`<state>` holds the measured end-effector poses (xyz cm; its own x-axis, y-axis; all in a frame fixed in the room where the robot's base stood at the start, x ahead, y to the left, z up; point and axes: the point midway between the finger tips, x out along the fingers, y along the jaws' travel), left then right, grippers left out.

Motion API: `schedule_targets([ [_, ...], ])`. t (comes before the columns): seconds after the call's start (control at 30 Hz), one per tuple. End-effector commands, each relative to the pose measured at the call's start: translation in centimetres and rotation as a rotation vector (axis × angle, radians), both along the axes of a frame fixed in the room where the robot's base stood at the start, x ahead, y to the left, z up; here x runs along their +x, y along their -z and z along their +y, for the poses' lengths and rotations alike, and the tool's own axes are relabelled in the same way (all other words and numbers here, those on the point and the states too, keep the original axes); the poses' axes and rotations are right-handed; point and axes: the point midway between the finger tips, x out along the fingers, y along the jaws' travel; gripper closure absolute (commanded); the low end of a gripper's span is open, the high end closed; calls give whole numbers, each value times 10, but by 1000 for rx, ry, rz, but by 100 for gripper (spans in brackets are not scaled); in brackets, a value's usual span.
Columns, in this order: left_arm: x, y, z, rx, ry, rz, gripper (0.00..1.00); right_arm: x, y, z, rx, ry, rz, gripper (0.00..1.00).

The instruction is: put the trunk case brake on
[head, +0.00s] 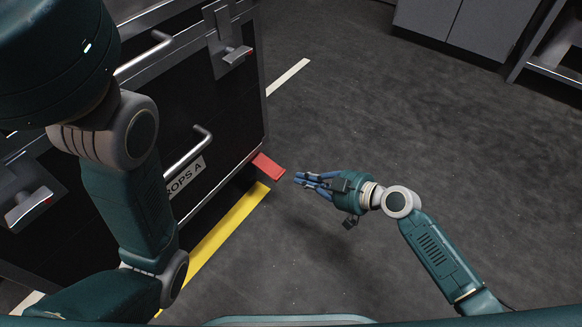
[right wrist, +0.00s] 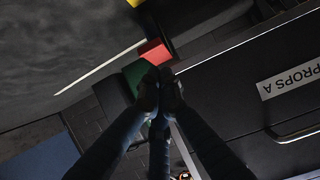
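The trunk case (head: 235,115) is black with metal edging and a "PROPS A" label; it fills the left of the head view. A red pedal (head: 268,166) sticks out low at its near right corner. In the right wrist view the red pedal (right wrist: 154,51) shows just beyond my fingertips, with a green piece (right wrist: 133,77) beside it, partly covered by the fingers. My right gripper (head: 298,180) has its fingertips together and empty, a little right of the red pedal; the right wrist view shows them side by side (right wrist: 160,88). My left gripper is out of view.
A yellow floor stripe (head: 228,220) runs along the case's base, and a white stripe (head: 288,77) lies behind it. Handles (head: 190,148) and latches (head: 237,55) jut from the case. Grey cabinets (head: 460,28) stand at the back right. The floor on the right is clear.

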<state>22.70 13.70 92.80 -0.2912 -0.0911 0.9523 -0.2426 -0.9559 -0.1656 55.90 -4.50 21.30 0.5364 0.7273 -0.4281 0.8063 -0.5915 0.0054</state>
Motion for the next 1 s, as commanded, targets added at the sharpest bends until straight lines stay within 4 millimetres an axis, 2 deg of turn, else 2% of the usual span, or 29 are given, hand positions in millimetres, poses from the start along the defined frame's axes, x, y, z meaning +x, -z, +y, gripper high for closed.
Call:
schedule_targets([
  [0.1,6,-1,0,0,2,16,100,-13,-2,-18,-2,1,1,100],
  [0.3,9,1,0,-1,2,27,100,-22,-1,-32,1,2,-2,100],
  [1.0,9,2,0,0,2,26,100,-23,-1,-34,2,2,-4,100],
])
